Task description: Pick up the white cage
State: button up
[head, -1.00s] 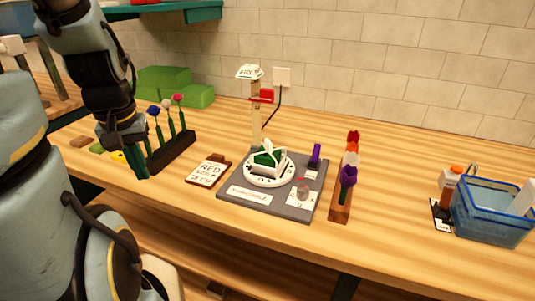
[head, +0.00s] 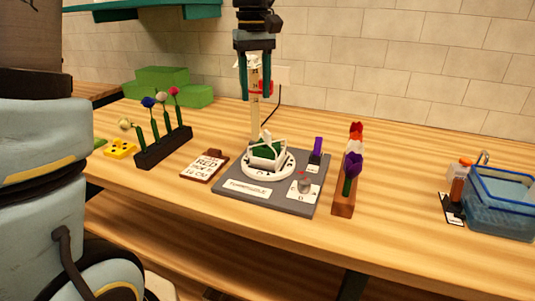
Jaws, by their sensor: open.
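The white cage (head: 277,139) is a small open frame around a green block (head: 265,152). It sits on a round white turntable disc (head: 287,172) on the grey board (head: 240,200). My gripper (head: 256,98) points down with two dark green fingers spread apart. In the picture it is above the cage, in front of the upright wooden post with the red slider, and it holds nothing. Its exact depth relative to the cage is hard to tell. The cage's far side is partly hidden.
A wooden post (head: 254,118) with a red slider stands behind the disc. A purple piece (head: 318,146) and a grey knob (head: 305,182) are on the board's right.

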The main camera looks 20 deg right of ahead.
aim_at(267, 132)
jog(key=f+p, duration=0.1)
jog(key=f, duration=0.2)
jog(key=d+f, duration=0.1)
jog(key=f, duration=0.2)
jog(key=s+d+f+p, duration=0.1)
jog(key=f, duration=0.2)
jog(key=shift+d+f+p, duration=0.2)
jog(key=shift+f+p, duration=0.1)
jog(key=shift+f, duration=0.05)
jog(key=shift+c, duration=0.4)
grip_shut()
